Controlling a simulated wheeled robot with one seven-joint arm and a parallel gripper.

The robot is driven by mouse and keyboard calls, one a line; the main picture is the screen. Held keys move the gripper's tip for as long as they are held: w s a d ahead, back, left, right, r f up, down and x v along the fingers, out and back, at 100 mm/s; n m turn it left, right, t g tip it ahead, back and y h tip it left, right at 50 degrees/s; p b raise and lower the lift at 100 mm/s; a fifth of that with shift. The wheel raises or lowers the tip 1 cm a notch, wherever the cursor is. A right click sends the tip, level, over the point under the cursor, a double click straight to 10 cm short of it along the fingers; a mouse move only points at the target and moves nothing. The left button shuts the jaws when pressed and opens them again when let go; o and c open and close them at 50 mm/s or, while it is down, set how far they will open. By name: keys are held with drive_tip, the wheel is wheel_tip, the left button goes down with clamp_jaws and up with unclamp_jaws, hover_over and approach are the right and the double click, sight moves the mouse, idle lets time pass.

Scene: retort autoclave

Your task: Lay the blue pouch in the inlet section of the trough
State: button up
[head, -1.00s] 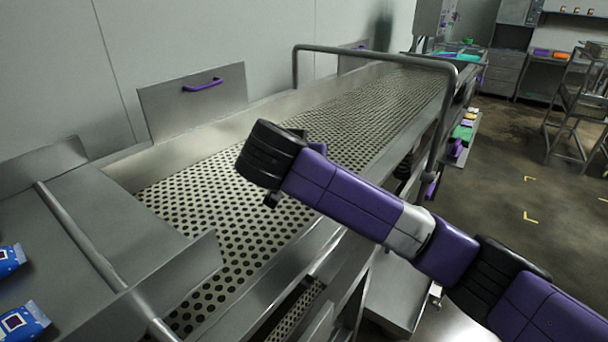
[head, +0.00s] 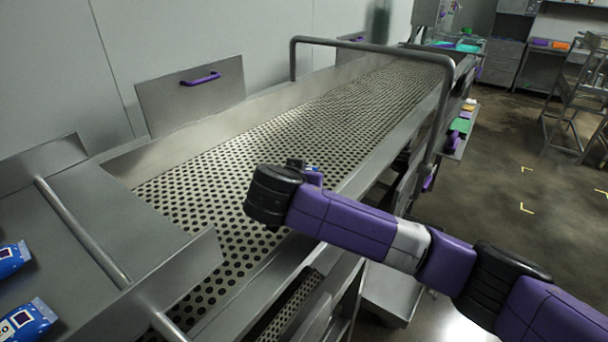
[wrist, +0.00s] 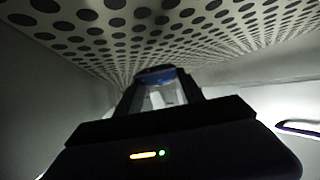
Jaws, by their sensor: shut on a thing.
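The trough (head: 185,206) is a long steel channel with a perforated floor, running from the near left to the far back. My gripper (wrist: 158,92) is shut on the blue pouch (wrist: 156,75), which shows at the fingertips in the wrist view. In the head view a small blue bit of the pouch (head: 314,171) shows beyond my wrist, which hides most of it. My arm reaches over the trough's right wall, and the pouch appears above the perforated floor. I cannot tell how high it is.
Two more blue pouches (head: 10,257) (head: 25,320) lie on a steel surface at the left. A plate with a purple handle (head: 200,79) stands behind the trough's far wall. A tubular frame (head: 372,45) arches over the trough further back. A steel divider (head: 175,275) stands at the near end.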

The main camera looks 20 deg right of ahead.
drive_tip(key=shift+f+b, duration=0.4)
drive_tip(key=shift+f, duration=0.2)
drive_tip(key=o, duration=1.4)
drive_tip(key=shift+s+f, duration=0.1)
drive_tip(key=shift+f, duration=0.15)
drive_tip(key=shift+c, duration=0.2)
drive_tip(key=shift+r+p, duration=0.4)
drive_tip(key=shift+r, duration=0.1)
drive_tip(key=b+v, duration=0.1)
drive_tip(key=v, duration=1.1)
drive_tip(key=shift+r, duration=0.45)
